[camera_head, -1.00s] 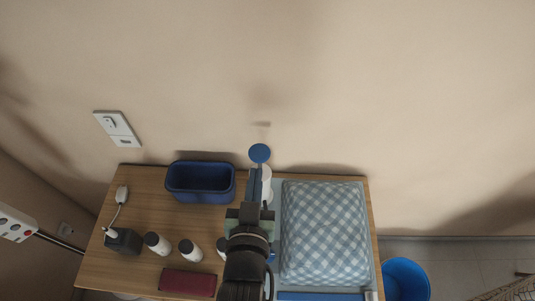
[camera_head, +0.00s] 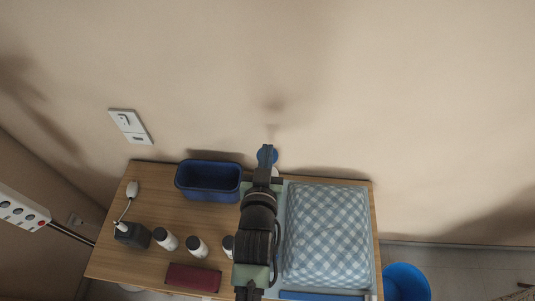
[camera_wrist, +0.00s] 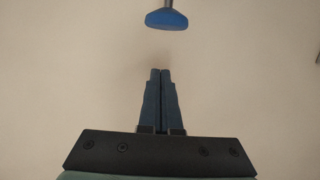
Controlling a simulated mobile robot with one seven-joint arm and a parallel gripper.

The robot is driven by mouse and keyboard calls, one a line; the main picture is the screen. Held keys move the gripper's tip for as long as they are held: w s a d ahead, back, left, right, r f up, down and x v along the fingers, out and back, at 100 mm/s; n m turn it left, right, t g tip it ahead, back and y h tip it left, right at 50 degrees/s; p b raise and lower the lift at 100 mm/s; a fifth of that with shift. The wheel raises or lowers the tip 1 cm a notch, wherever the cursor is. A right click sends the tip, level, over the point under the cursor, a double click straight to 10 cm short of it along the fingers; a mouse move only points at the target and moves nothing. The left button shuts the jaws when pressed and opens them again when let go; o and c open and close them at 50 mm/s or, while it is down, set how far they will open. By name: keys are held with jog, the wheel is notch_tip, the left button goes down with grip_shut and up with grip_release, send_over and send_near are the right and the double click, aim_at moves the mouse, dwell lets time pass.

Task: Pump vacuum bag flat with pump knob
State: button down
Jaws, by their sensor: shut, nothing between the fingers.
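The vacuum bag (camera_head: 327,235) is a puffy, blue-and-white checked bundle on the right part of the wooden table. The pump knob is a round blue disc (camera_head: 274,157) on a pale pump body at the bag's upper left; my arm hides much of the pump. In the wrist view the knob (camera_wrist: 166,19) shows at the top, beyond my fingertips on a grey rod. My gripper (camera_wrist: 160,71) is shut and empty, apart from the knob there. In the head view my gripper (camera_head: 268,149) overlaps the knob, so their height difference is hard to tell.
A dark blue bin (camera_head: 209,180) stands left of the pump. A blue bucket (camera_head: 405,283) is on the floor at right. The wall is close behind.

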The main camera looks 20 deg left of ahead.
jog(key=shift+w+a, duration=0.2)
jog(key=shift+w, duration=0.55)
notch_tip(320, 180, down, 3)
jog(key=shift+f+p, duration=0.15)
jog(key=shift+p, duration=0.2)
jog(key=shift+f, duration=0.55)
notch_tip(320, 180, down, 8)
jog(key=b, duration=0.8)
jog(key=shift+s+f, duration=0.1)
jog(key=shift+f, duration=0.15)
